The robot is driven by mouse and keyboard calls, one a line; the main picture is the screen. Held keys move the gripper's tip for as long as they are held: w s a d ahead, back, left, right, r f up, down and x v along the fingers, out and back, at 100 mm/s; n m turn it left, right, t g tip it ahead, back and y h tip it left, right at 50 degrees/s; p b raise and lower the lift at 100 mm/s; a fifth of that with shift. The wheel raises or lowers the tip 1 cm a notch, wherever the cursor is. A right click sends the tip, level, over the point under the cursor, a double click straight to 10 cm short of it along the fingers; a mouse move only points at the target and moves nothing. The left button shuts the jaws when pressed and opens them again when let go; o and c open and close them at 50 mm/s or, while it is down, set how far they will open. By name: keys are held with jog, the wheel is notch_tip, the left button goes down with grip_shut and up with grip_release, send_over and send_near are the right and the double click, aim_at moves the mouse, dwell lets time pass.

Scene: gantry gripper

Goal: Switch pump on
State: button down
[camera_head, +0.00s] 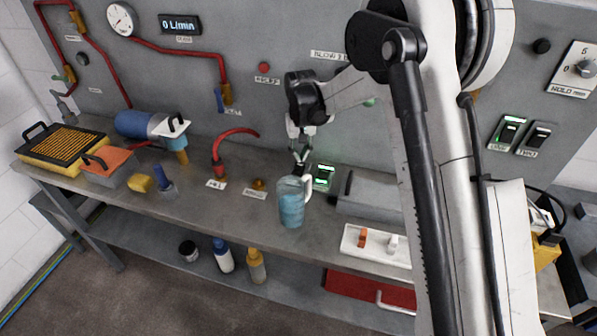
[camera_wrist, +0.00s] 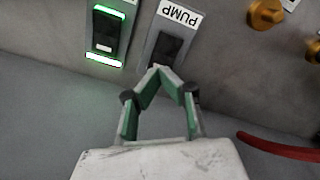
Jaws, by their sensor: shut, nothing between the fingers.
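The pump switch (camera_wrist: 167,46) is a dark rocker in a grey plate under a white "PUMP" label (camera_wrist: 181,17), upside down in the wrist view. It shows no green light. My gripper (camera_wrist: 160,71) is shut and empty, its fingertips at the switch's near edge; I cannot tell whether they touch it. In the head view my gripper (camera_head: 301,158) points down at the bench just left of a green-lit switch (camera_head: 323,176), and largely hides the pump switch. That lit switch also shows beside the pump switch in the wrist view (camera_wrist: 106,34).
A clear jug (camera_head: 291,205) with blue liquid stands just in front of my gripper. A brass knob (camera_head: 258,184) is to its left, a grey box (camera_head: 370,196) to its right. A white tray (camera_head: 372,247) lies nearer. The wall display (camera_head: 180,25) reads 0 L/min.

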aim_at(300, 164)
jog(key=shift+f+b, duration=0.9)
jog(key=shift+f, duration=0.25)
dwell(0.6)
jog(key=shift+r, duration=0.15)
jog(key=shift+r+p, duration=1.2)
jog(key=shift+r, duration=2.2)
